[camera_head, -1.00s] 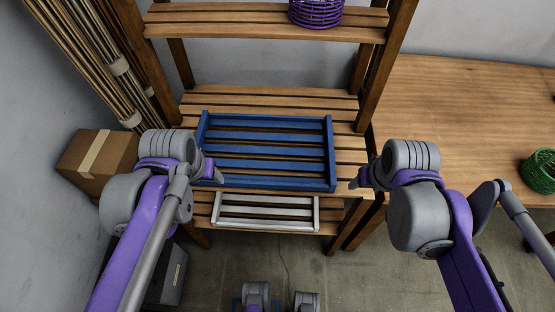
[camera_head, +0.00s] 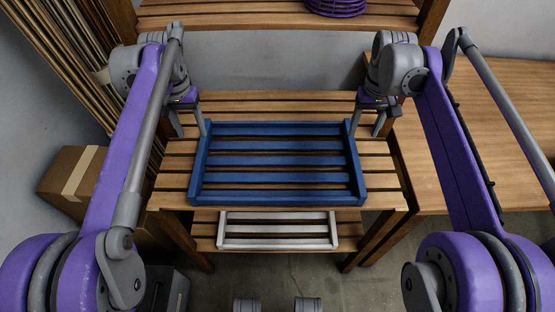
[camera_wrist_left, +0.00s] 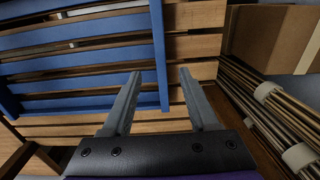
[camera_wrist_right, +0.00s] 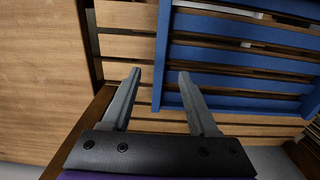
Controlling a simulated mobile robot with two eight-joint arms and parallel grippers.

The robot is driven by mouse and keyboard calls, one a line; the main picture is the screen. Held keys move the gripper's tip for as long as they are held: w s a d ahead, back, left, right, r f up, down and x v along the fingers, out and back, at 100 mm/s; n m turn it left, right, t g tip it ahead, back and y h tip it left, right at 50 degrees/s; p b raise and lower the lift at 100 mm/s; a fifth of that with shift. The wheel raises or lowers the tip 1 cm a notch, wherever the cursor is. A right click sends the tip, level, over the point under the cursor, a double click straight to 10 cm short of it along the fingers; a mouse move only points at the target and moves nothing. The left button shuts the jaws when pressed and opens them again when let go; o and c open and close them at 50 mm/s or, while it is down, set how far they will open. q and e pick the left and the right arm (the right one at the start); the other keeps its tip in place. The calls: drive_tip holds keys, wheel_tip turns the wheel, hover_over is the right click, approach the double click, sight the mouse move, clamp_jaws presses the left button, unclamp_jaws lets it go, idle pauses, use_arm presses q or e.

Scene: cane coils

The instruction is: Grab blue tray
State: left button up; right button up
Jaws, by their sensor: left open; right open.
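The blue slatted tray (camera_head: 275,196) lies flat on a wooden slatted shelf (camera_head: 385,180). My left gripper (camera_head: 190,130) is open at the tray's far left corner. In the left wrist view its fingertips (camera_wrist_left: 160,75) point down on either side of the tray's end wall (camera_wrist_left: 160,50), which seems to lie between them in the picture. My right gripper (camera_head: 367,130) is open at the far right corner. In the right wrist view the tray's side wall (camera_wrist_right: 163,50) shows between its fingertips (camera_wrist_right: 160,75). I cannot tell whether either gripper touches the tray.
A white slatted tray (camera_head: 278,243) sits on the shelf below. A cardboard box (camera_head: 72,180) and cane bundles (camera_head: 50,60) stand at left. A wooden table (camera_head: 450,130) is at right. A purple coil (camera_head: 336,6) rests on the upper shelf.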

sight(199, 153)
use_arm(q)
wheel_tip(199, 153, down, 11)
drive_tip(key=shift+r, duration=0.1)
use_arm(e)
wheel_tip(199, 153, down, 11)
drive_tip(key=shift+r, duration=0.1)
use_arm(q)
drive_tip(key=shift+c, duration=0.2)
use_arm(e)
drive_tip(key=shift+c, duration=0.2)
use_arm(q)
clamp_jaws()
use_arm(e)
clamp_jaws()
idle(0.5)
